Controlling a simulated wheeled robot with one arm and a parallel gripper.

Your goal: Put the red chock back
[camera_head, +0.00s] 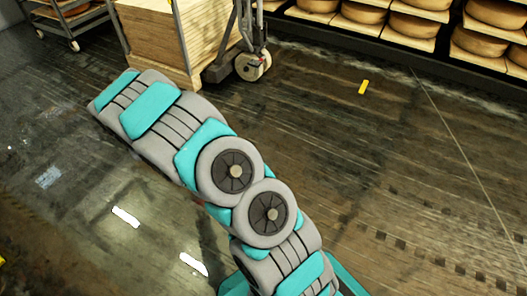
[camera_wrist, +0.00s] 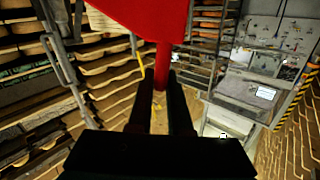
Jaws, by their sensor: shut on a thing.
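In the wrist view, my gripper (camera_wrist: 161,78) is shut on the narrow red stem of the red chock (camera_wrist: 145,18). The chock's broad red body fills the top middle of the picture and runs out of the frame. It is held up off the floor, beyond my fingertips. In the head view my arm stretches to the upper left, and neither the gripper nor the chock can be seen there.
Shelves of cheese wheels (camera_wrist: 105,65) line the left in the wrist view. A grey metal bench (camera_wrist: 240,88) stands at the right below a wall panel (camera_wrist: 275,42) with small items.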

